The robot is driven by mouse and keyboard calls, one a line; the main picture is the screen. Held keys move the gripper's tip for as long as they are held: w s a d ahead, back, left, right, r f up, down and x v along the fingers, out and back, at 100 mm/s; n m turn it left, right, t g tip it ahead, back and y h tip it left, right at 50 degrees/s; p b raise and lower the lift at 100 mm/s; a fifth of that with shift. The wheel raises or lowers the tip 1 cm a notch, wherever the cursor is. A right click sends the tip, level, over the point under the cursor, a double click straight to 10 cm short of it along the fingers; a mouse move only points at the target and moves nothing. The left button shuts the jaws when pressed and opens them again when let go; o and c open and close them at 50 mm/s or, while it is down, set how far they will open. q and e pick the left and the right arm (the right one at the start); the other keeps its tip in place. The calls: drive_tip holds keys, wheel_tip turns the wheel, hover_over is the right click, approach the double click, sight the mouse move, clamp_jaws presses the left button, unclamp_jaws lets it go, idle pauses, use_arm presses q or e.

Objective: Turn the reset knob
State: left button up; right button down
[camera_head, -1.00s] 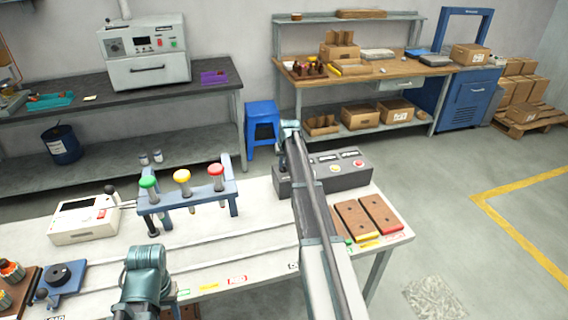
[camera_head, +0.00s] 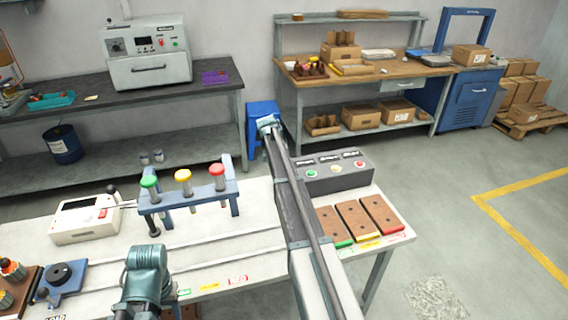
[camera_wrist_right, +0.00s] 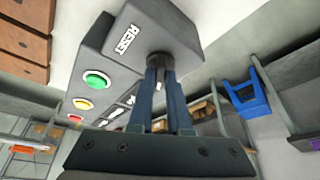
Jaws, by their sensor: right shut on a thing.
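The grey control box (camera_head: 345,181) stands at the back right of the white bench in the head view, its left end hidden behind my right arm. In the right wrist view the box (camera_wrist_right: 110,62) shows close up, with a RESET label by the dark round reset knob (camera_wrist_right: 159,60). My right gripper (camera_wrist_right: 160,75) is shut on the reset knob, fingers on both sides of it. The knob's pointer cannot be made out clearly.
Beside the knob, the box carries a green button (camera_wrist_right: 97,80), a yellow one (camera_wrist_right: 83,103) and a red one (camera_wrist_right: 75,118). Three brown blocks (camera_head: 355,220) lie in front of the box. A blue rack (camera_head: 190,200) with coloured knobs stands left of my right arm.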

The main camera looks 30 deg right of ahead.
drive_tip(key=m+g, duration=0.2)
drive_tip(key=m, duration=0.3)
drive_tip(key=shift+w+m, duration=0.15)
drive_tip(key=shift+m, duration=0.15)
idle(0.4)
drive_tip(key=c, duration=0.9)
unclamp_jaws()
drive_tip(key=shift+o, duration=0.2)
drive_tip(key=shift+r, duration=0.1)
drive_tip(key=p+v, duration=1.2)
drive_tip(key=v, duration=0.1)
drive_tip(key=shift+w+a+r+p, duration=0.2)
drive_tip(key=shift+r+p, duration=0.05)
drive_tip(key=shift+p, duration=0.15)
